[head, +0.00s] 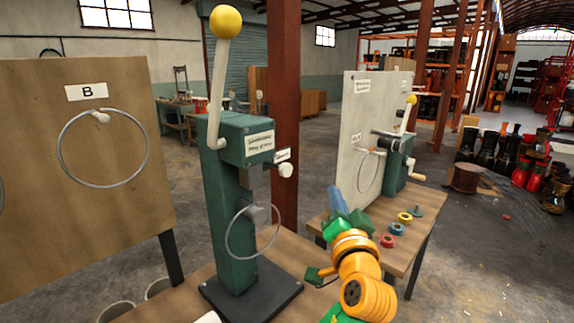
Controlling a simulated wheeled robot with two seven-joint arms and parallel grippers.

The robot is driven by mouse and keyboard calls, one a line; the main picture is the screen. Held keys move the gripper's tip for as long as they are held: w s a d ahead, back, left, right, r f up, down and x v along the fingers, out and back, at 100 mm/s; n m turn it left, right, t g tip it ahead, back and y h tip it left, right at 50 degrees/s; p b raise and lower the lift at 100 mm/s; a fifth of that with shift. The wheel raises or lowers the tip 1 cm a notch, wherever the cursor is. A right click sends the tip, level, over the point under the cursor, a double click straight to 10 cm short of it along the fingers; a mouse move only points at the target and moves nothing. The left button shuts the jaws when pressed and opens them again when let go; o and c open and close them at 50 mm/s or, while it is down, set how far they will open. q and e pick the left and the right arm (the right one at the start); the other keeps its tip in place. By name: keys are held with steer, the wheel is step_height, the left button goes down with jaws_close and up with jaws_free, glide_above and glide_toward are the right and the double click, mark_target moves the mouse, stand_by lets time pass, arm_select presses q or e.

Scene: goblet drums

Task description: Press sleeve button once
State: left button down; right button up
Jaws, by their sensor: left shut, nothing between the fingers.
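A green press (230,200) with a tall white lever and yellow ball stands on a black base at the centre. A white knob (286,170) sticks out from its right side under a small label. Several round coloured pieces, among them a red one (387,240) and a yellow one (405,218), sit on the right table. I cannot tell which part is the sleeve button; the labels are too small to read. My left gripper (339,204), at the end of an orange and green arm, is shut and empty, in front of the right table's near end. My right gripper is out of view.
A board marked B (95,160) with a wire ring stands at left. A wire ring (252,230) hangs on the press. A white panel (362,140) and a green machine (397,160) stand on the right table (395,262). Open floor lies to the right.

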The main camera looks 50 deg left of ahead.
mark_target(275, 166)
arm_select(q)
steer(key=s+a+r, duration=0.1)
steer(key=a, duration=0.7)
steer(key=shift+s+a, duration=0.35)
steer(key=shift+a, duration=0.05)
steer(key=shift+a+r, duration=0.15)
stand_by(2.0)
steer(key=shift+a, duration=0.3)
